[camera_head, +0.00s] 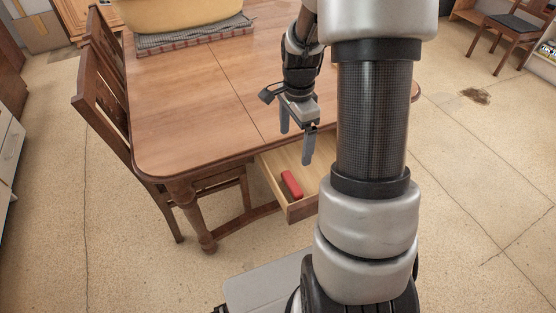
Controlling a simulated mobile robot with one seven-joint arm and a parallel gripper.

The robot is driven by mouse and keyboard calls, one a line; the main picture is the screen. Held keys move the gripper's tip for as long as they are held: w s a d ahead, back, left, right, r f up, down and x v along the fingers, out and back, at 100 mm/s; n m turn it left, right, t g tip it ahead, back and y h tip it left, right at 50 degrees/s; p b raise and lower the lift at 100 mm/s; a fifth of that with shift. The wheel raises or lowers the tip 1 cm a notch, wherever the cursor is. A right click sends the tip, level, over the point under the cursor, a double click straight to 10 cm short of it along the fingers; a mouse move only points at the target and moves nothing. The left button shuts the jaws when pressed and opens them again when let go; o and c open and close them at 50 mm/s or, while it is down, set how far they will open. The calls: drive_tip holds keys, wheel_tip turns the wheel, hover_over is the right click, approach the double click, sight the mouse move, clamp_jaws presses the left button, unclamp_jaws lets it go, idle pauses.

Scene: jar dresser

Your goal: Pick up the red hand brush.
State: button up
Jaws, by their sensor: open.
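The red hand brush (291,184) lies inside an open wooden drawer (272,183) that sticks out from under the table top. It looks like a small red block lying along the drawer, near its left side. My gripper (296,147) hangs fingers-down above the drawer, over the table's front edge. Its two fingers are apart with nothing between them. The brush is below the gripper and clear of it. My arm hides the right part of the drawer.
The wooden table (205,95) fills the back left. A yellowish container (180,12) stands on a folded checked cloth (195,40) there. A wooden chair (105,95) stands at the table's left side. Another chair (510,30) is far right. Speckled floor lies open at right.

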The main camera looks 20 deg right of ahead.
sight(292, 182)
wheel_tip(292, 182, down, 18)
drive_tip(key=b, duration=0.4)
drive_tip(key=shift+r, duration=0.25)
drive_tip(key=c, duration=0.7)
